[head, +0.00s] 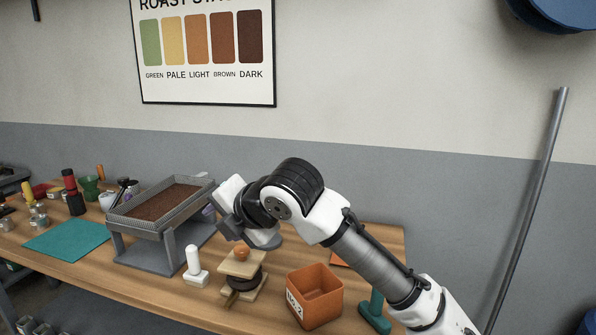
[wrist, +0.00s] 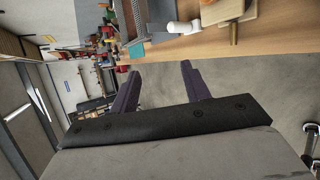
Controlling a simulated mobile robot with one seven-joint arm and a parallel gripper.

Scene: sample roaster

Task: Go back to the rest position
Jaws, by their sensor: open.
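My gripper (head: 229,216) shows partly in the head view, at the end of my bent arm. It is above the workbench, close to the right end of the grey sample tray (head: 170,197) with brown granules, and I cannot tell from this angle how wide the gap is. In the wrist view my gripper (wrist: 160,70) is open. Its two dark fingers stand apart with nothing between them, and bare floor shows past them. The bench edge lies beyond the fingertips at the top of that view.
The wooden bench (head: 80,270) carries a white peg-like piece (head: 194,270), a wooden stand with an orange knob (head: 241,262), an orange bin (head: 318,296) and a teal tool (head: 374,314) below my arm. A teal mat (head: 68,239) lies left. A grey pole (head: 535,195) stands right.

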